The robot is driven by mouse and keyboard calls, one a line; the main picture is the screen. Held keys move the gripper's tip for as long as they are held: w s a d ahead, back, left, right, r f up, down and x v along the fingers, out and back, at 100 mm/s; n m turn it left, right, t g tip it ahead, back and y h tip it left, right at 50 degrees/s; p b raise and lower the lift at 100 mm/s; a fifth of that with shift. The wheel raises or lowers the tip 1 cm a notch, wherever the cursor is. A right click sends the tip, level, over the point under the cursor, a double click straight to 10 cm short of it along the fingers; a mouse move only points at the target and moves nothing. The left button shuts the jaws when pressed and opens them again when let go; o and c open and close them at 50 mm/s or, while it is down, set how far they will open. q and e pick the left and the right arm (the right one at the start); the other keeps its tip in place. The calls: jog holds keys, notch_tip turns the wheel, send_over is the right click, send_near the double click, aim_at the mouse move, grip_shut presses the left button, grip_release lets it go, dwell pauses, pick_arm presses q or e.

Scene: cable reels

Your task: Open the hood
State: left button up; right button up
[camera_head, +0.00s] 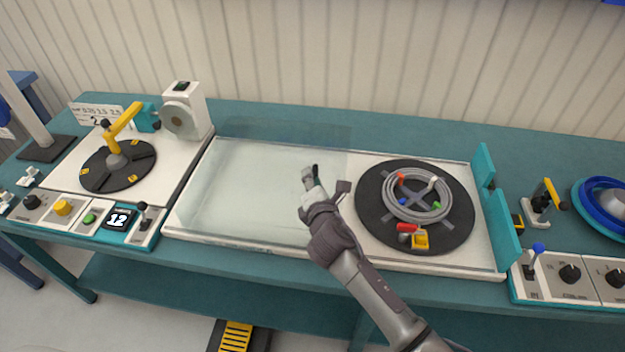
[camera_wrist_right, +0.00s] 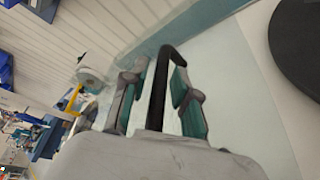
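A clear, see-through hood (camera_head: 255,185) covers the left part of the white middle bed. Its right edge lies just left of a black turntable (camera_head: 372,222), which looks uncovered. A black bent handle (camera_head: 315,170) rises at my right gripper (camera_head: 311,182). In the right wrist view, the handle (camera_wrist_right: 157,95) stands between the two teal-padded fingers of the right gripper (camera_wrist_right: 155,80). Pale gaps show on both sides of the handle, so the fingers look open around it. My left gripper is not in view.
A grey cable coil (camera_head: 387,197) lies on the turntable. Teal upright plates (camera_head: 502,225) stand at the bed's right end. A yellow-armed winder (camera_head: 122,122) and control panel (camera_head: 90,218) stand left; a lever (camera_head: 531,262) and knobs stand right.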

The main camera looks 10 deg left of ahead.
jog(key=v, duration=1.2)
dwell(0.6)
